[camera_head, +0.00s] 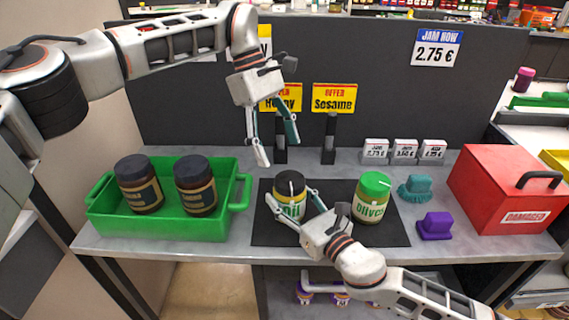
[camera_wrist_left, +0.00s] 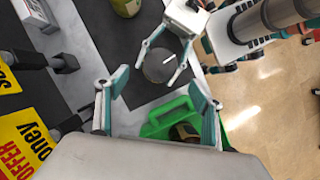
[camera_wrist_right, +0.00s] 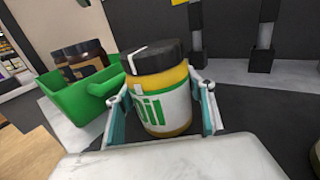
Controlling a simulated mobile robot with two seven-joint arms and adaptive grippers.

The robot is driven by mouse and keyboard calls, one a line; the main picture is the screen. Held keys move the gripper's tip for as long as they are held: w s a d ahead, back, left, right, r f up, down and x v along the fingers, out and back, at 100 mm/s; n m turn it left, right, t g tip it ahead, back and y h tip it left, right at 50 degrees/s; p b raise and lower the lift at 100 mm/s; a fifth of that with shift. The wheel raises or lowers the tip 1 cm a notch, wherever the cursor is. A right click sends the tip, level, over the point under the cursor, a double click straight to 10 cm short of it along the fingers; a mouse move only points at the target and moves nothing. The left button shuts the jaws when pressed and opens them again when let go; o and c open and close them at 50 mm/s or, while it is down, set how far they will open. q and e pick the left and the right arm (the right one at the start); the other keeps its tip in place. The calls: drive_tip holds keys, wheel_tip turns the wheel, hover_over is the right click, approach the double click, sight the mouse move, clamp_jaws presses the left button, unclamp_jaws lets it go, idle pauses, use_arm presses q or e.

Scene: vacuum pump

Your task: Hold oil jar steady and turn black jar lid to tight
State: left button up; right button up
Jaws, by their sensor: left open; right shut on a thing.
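The oil jar (camera_head: 290,200) has a black lid with a white mark, a yellow band and a white label with green letters. It stands upright on the dark mat (camera_head: 390,232). My right gripper (camera_head: 291,203) is shut around its body; the right wrist view shows the jar (camera_wrist_right: 163,95) between both fingers. The black lid (camera_wrist_right: 152,56) is clear of those fingers. My left gripper (camera_head: 278,150) is open and empty, above and slightly left of the jar, pointing down. In the left wrist view the lid (camera_wrist_left: 161,66) lies beyond its open fingers (camera_wrist_left: 160,100).
A green-lidded jar (camera_head: 373,198) stands right of the oil jar. A green crate (camera_head: 160,230) with two dark jars is at left. Sign stands (camera_head: 329,140) rise behind. A purple block (camera_head: 434,226), teal block (camera_head: 414,189) and red box (camera_head: 507,190) are at right.

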use_arm(q)
drive_tip(key=shift+v, duration=2.25)
use_arm(e)
drive_tip(key=o, duration=1.6)
